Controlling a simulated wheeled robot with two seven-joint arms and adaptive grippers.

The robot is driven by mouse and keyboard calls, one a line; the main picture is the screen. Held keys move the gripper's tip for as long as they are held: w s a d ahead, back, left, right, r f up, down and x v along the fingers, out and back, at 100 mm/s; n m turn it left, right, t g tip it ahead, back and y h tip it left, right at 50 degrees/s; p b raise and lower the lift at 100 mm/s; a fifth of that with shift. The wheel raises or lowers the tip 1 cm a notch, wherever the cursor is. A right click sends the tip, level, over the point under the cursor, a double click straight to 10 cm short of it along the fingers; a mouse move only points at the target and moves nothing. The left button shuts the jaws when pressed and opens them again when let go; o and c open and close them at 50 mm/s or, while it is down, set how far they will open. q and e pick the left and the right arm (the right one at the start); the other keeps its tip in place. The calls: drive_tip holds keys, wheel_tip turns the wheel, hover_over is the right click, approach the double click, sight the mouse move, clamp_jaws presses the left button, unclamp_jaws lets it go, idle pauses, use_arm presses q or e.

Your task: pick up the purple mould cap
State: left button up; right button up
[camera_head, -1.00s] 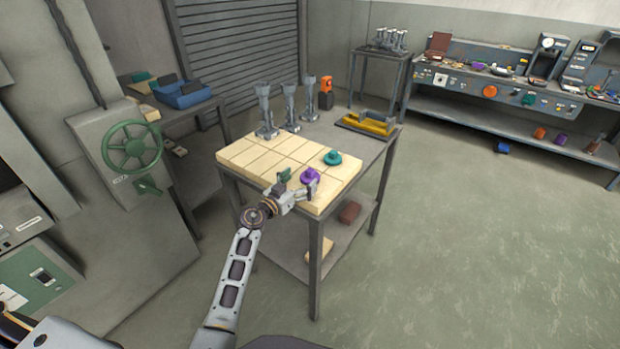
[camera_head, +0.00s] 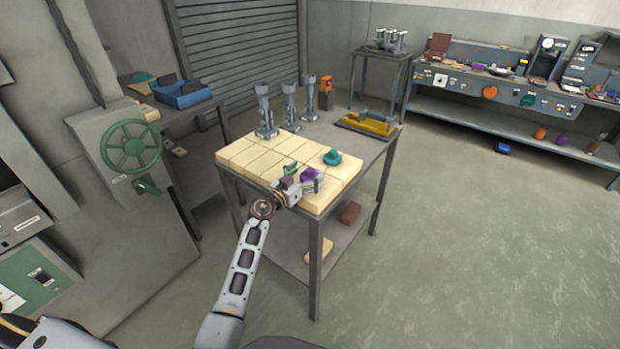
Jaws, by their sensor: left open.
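The purple mould cap (camera_head: 309,174) sits on the cream block surface (camera_head: 257,157) near the front right of the table. My left gripper (camera_head: 301,176) is open at the cap, with a finger on either side of it as far as I can see. The gripper hides part of the cap, and I cannot tell whether the fingers touch it. A teal cap (camera_head: 332,157) lies on the blocks just behind and to the right. My right gripper is out of view.
Several grey metal stands (camera_head: 265,112) rise at the back of the blocks. A lower shelf holds a brown block (camera_head: 350,212).

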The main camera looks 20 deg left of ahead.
use_arm(q)
drive_tip(key=shift+x, duration=0.85)
drive_tip(key=shift+w, duration=0.1)
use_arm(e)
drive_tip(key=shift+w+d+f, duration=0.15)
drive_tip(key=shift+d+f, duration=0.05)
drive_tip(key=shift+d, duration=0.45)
use_arm(q)
drive_tip(key=shift+c, duration=0.5)
drive_tip(key=c, duration=1)
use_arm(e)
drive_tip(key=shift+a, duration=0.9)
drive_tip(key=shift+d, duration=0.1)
